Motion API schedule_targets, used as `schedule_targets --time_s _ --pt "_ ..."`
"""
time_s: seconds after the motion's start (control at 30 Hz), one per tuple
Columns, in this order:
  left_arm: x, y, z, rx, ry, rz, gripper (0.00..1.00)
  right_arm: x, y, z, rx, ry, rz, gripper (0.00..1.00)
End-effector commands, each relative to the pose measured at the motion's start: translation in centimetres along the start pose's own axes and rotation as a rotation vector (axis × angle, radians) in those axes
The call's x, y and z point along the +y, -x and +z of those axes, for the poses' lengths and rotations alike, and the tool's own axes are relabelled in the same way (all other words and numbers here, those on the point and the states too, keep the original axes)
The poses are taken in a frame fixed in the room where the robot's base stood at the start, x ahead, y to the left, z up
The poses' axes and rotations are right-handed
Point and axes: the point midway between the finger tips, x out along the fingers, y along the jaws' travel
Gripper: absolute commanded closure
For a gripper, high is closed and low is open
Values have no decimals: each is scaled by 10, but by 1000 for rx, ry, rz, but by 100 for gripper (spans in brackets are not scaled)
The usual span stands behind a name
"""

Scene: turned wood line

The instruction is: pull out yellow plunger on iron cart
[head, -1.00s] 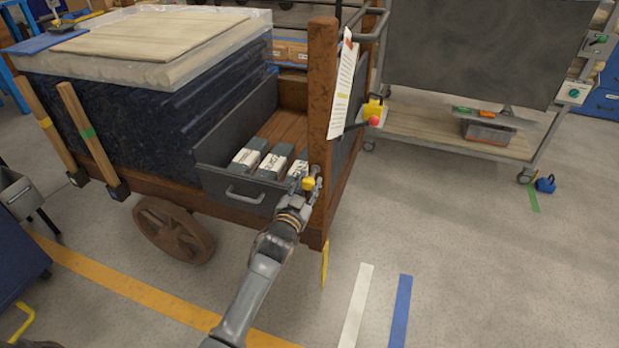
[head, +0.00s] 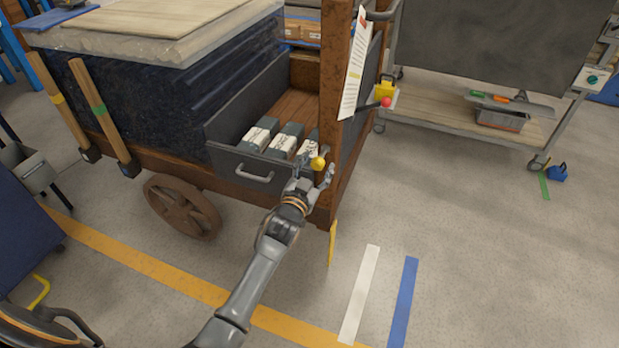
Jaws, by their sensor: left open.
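The iron cart (head: 341,120) is a rusty brown frame with a large wheel. The yellow plunger (head: 318,163) shows as a round yellow knob low on its front corner post, beside the right end of a grey drawer (head: 225,161). My left gripper (head: 317,168) is open at the knob, with one finger on each side. I cannot tell whether the fingers touch it. The plunger's stem is hidden, so how far it stands out cannot be told. My right gripper is not in view.
The drawer stands open with several grey-and-white boxes (head: 283,146) inside. A paper sheet (head: 354,75) hangs on the post. A red knob (head: 386,102) sits by a yellow block (head: 385,89). A wheeled rack (head: 450,120) stands behind. Floor at right is mostly clear.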

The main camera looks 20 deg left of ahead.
Motion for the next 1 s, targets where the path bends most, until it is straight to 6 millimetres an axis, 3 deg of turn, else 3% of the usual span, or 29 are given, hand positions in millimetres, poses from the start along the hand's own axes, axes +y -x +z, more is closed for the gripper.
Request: schedule_targets --time_s 0.5,0.7,1.0 --pt "1 95 1 -3 0 1 45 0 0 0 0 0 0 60" --pt "0 113 1 -3 1 1 45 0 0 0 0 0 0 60" --pt "0 115 0 -1 0 1 45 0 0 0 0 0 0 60"
